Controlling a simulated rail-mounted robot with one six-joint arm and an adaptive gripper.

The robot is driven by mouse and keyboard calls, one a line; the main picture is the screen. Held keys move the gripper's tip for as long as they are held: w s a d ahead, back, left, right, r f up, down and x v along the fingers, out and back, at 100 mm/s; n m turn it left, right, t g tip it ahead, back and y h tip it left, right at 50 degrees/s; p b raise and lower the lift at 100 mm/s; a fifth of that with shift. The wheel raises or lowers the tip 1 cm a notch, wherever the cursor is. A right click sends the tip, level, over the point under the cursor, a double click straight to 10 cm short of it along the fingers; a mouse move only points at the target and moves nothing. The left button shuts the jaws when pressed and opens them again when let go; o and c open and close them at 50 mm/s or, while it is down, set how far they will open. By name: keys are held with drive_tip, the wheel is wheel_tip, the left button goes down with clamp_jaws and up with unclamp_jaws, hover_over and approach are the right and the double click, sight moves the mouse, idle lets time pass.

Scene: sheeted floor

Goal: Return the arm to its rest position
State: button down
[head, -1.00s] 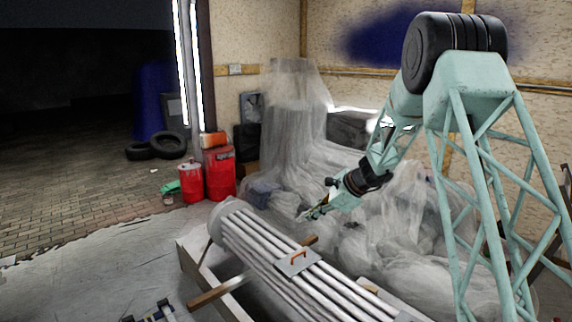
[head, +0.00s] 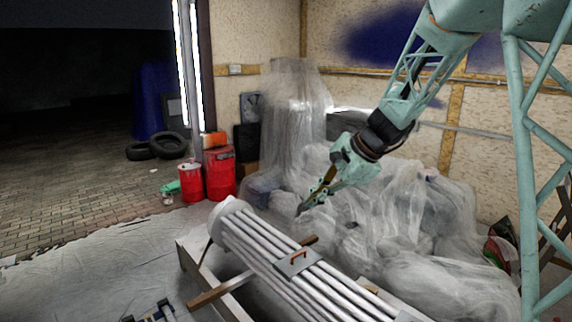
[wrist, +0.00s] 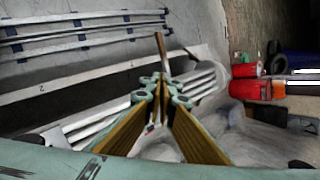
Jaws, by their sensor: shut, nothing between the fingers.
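My arm comes in from the upper right of the head view, and my gripper (head: 312,200) hangs at its end, pointing down and to the left. It is in front of the heap of clear plastic sheeting and above the far side of the bundle of pale tubes (head: 300,258). In the wrist view my gripper (wrist: 163,78) has its brown-sided fingers brought together at the tips, with nothing held between them. The tubes (wrist: 95,122) show beyond the fingers there. Whether any part touches the sheeting cannot be told.
Plastic sheeting (head: 400,235) is heaped along the wall at right. Red drums (head: 221,175) and tyres (head: 168,145) stand at the back left. The sheeted floor (head: 80,270) at left is mostly clear.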

drive_tip(key=s+d+r+n+h, duration=0.15)
drive_tip(key=s+r+n, duration=0.3)
drive_tip(key=s, duration=0.95)
drive_tip(key=s+d+r+n+h, duration=0.1)
drive_tip(key=s+d+r+n, duration=0.15)
drive_tip(key=s+r, duration=0.7)
drive_tip(key=s+d+f+n+h, duration=0.1)
drive_tip(key=s+d+n, duration=0.1)
drive_tip(key=s, duration=0.8)
drive_tip(key=s+d+f+n+h, duration=0.1)
drive_tip(key=s+d+f+n, duration=0.1)
drive_tip(key=s, duration=0.8)
drive_tip(key=s+d+f+n+h, duration=0.1)
drive_tip(key=s+d, duration=0.3)
drive_tip(key=s, duration=0.7)
drive_tip(key=shift+d+f+n, duration=0.25)
drive_tip(key=shift+f+n, duration=0.1)
drive_tip(key=shift+n, duration=0.55)
drive_tip(key=shift+h, duration=0.25)
